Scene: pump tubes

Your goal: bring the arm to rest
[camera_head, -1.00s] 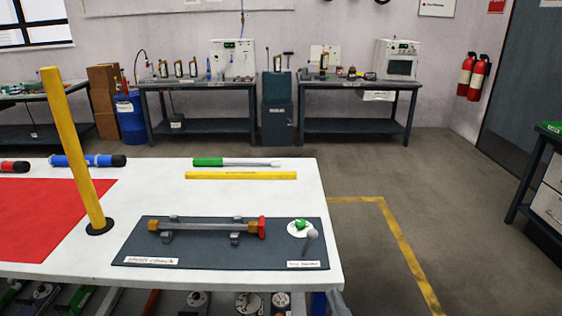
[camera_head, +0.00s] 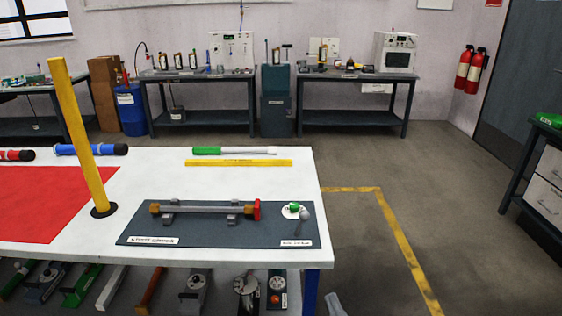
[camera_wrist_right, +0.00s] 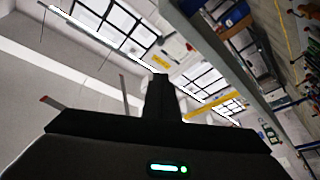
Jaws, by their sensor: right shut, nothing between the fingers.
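My right gripper shows in the wrist view (camera_wrist_right: 160,92) as dark fingers closed together, with nothing between them. In the head view, only a small grey piece of my right arm or gripper (camera_head: 335,304) shows at the bottom edge, beside the table's right front leg. It is apart from the things on the table. My left gripper is not in view.
The white table (camera_head: 265,180) carries a dark mat (camera_head: 190,228) with a shaft (camera_head: 203,208) on supports, a yellow post (camera_head: 83,140), a green-handled tool (camera_head: 207,150) and a yellow bar (camera_head: 238,163). Open floor (camera_head: 365,235) lies to the right.

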